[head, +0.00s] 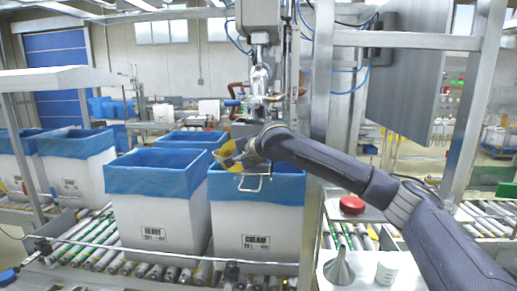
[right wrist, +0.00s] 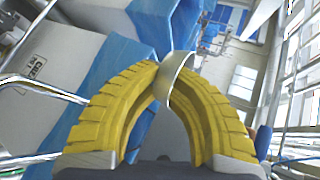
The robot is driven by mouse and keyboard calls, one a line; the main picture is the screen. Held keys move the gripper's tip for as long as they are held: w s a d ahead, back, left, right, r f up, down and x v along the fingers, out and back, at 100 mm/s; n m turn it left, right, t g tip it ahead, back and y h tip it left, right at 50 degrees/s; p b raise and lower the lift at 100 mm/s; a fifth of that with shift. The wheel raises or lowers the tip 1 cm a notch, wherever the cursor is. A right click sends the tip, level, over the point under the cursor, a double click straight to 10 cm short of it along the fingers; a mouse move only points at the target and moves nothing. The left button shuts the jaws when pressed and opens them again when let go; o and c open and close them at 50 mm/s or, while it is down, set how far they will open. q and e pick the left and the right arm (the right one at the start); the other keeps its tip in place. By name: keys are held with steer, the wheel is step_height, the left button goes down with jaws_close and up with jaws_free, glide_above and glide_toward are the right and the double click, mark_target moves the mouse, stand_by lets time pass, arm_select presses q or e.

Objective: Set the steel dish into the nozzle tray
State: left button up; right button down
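My right gripper (head: 229,156) has yellow ribbed fingers and is above the front edge of the blue-lined box in the middle of the head view. In the right wrist view its fingers (right wrist: 163,72) are closed in on a thin, curved, shiny metal piece, which looks like the steel dish (right wrist: 179,78) seen edge-on. Most of the dish is hidden in the head view. A white-topped tray (head: 360,277) at the lower right bears a steel funnel; I cannot tell for sure that it is the nozzle tray. My left gripper is not in view.
White boxes with blue liners (head: 155,212) (head: 258,232) stand on a roller conveyor. A steel funnel (head: 339,270), a white jar (head: 387,269) and a red round lid (head: 352,205) are at the right. A metal upright (head: 317,130) rises behind my right forearm.

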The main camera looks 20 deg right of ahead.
mark_target(258, 171)
steer(key=d+m+h, duration=0.1)
steer(key=d, duration=0.2)
steer(key=w+d+r+h, duration=0.1)
steer(key=d, duration=0.3)
steer(key=w+d+r+m+h, duration=0.1)
steer(key=d, duration=0.3)
steer(key=shift+w+r+m, duration=0.15)
steer(key=shift+r+m, duration=0.1)
steer(key=shift+m, duration=0.05)
steer(key=shift+d+f, duration=0.2)
steer(key=shift+f, duration=2.35)
steer(key=c, duration=1.5)
jaws_free()
steer(key=shift+f, duration=0.1)
steer(key=v, duration=1.2)
steer(key=shift+a, duration=0.1)
